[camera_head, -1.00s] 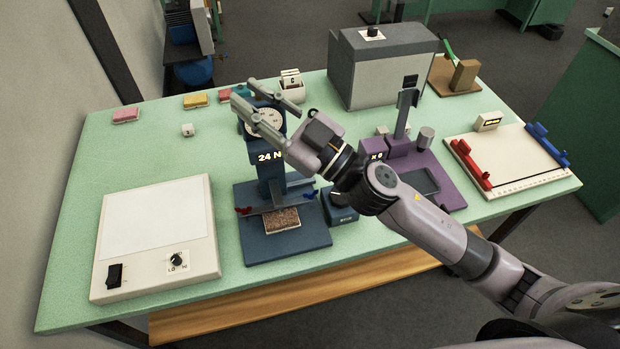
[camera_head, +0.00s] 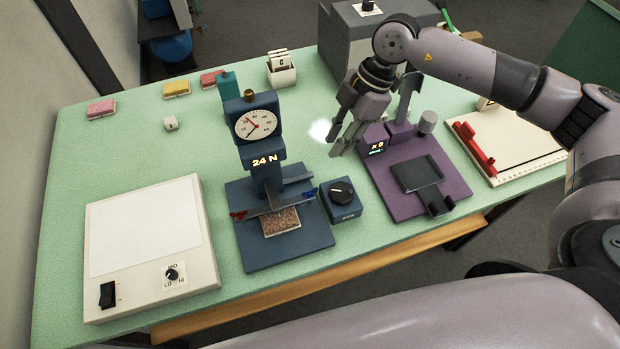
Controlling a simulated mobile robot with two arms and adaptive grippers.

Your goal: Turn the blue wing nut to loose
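The blue wing nut (camera_head: 310,193) sits at the right end of the grey clamp bar on the dark blue test stand (camera_head: 310,236). A red wing nut (camera_head: 238,215) sits at the bar's left end. The stand's round dial (camera_head: 256,124) stands above a lit "24 N" readout. A brown textured sample (camera_head: 281,221) lies under the bar. My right gripper (camera_head: 339,148) points down behind and right of the blue wing nut, apart from it. Its fingers look close together from this side, and their gap is unclear. My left gripper is out of view.
A blue knob box (camera_head: 346,211) stands just right of the blue wing nut. A purple device (camera_head: 449,183) is farther right, beside a white board (camera_head: 520,160) with a red clamp. A white light panel (camera_head: 200,283) is at left.

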